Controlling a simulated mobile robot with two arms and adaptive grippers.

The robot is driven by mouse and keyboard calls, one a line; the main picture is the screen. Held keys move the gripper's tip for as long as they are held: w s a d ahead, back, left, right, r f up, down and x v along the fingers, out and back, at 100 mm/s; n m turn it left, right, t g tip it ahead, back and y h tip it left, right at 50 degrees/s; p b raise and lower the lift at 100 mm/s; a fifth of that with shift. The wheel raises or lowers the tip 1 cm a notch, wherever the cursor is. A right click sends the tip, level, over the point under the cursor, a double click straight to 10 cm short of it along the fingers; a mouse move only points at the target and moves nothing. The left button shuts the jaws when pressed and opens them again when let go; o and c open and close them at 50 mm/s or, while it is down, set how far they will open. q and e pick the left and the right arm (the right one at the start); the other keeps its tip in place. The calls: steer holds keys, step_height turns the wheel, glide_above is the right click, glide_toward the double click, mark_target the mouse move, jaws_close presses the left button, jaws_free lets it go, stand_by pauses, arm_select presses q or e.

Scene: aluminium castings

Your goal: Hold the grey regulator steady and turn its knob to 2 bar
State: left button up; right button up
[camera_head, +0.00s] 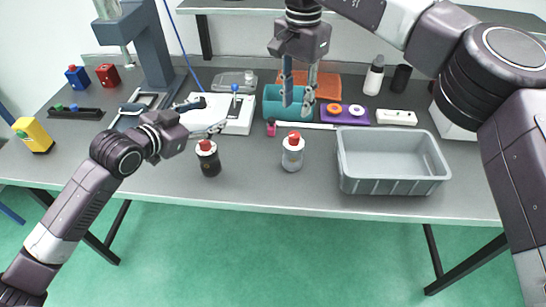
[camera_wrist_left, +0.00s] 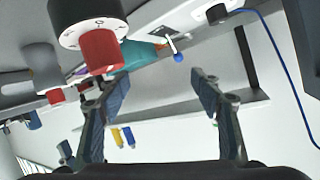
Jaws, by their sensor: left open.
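The grey regulator (camera_head: 292,155) stands upright on the table in the middle of the head view, with a red knob (camera_head: 294,138) on top. In the left wrist view its grey body (camera_wrist_left: 40,60) is at the left. A dark regulator (camera_head: 209,164) with a red knob stands to its left; it is large at the top of the left wrist view (camera_wrist_left: 85,12). My left gripper (camera_head: 212,115) is open and empty, behind the dark regulator and apart from the grey one. My right gripper (camera_head: 298,106) is open, pointing down above and behind the grey regulator. The knob setting is unreadable.
A grey crate (camera_head: 395,188) stands right of the grey regulator. Behind are a teal bin (camera_head: 271,112), a purple tray (camera_head: 330,119), a white board (camera_head: 240,126) with a blue-tipped lever, and a press (camera_head: 150,50). The front table strip is clear.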

arm_select(q)
steer(key=s+d+f+g+h, duration=0.1)
steer(key=s+d+f+h, duration=0.15)
steer(key=d, duration=0.65)
steer(key=g+h, duration=0.2)
glide_toward(286, 154)
steer(key=shift+m, duration=0.3)
steer(key=x, duration=0.5)
steer(key=shift+w+d+f, duration=0.25)
steer(key=shift+d, duration=0.15)
steer(key=shift+y, duration=0.25)
steer(key=shift+x, duration=3.45)
steer(key=shift+w, duration=0.1)
